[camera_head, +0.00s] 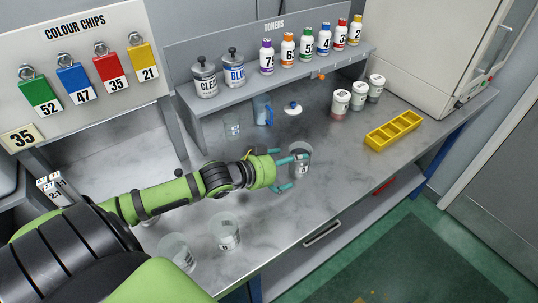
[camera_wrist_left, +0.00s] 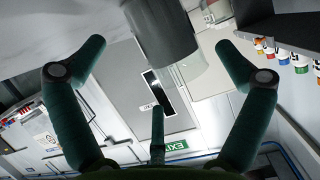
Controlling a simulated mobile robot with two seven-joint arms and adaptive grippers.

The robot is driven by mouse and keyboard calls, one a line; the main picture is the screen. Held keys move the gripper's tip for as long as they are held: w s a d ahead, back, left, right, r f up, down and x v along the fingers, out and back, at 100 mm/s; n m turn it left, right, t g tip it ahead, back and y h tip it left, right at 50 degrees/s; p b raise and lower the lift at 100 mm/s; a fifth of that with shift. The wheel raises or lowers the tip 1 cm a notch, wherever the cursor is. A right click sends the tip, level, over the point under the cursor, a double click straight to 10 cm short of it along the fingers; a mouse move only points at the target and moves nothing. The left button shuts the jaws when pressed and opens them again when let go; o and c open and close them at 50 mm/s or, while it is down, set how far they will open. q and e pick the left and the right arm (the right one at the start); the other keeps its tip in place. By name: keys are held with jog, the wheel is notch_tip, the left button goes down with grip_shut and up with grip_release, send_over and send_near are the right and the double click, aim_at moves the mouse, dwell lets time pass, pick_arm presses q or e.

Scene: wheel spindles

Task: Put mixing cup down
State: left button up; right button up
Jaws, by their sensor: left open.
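The mixing cup (camera_head: 304,153) is a clear cup with grey contents and a label. It appears to stand upright on the grey marbled bench (camera_head: 345,190), in front of my left gripper (camera_head: 293,172). In the left wrist view the cup (camera_wrist_left: 163,28) shows upside down at the top centre, between the spread teal fingers, with a visible gap to the side fingers. My left gripper is open, and its fingers partly hide the cup in the head view. My right gripper is not in view.
Two clear cups (camera_head: 224,232) (camera_head: 176,252) stand near the front left edge. The bench right of the cup is clear.

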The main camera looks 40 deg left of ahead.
pick_arm(q)
jog(key=v, duration=0.8)
jog(key=shift+s, duration=0.1)
dwell(0.3)
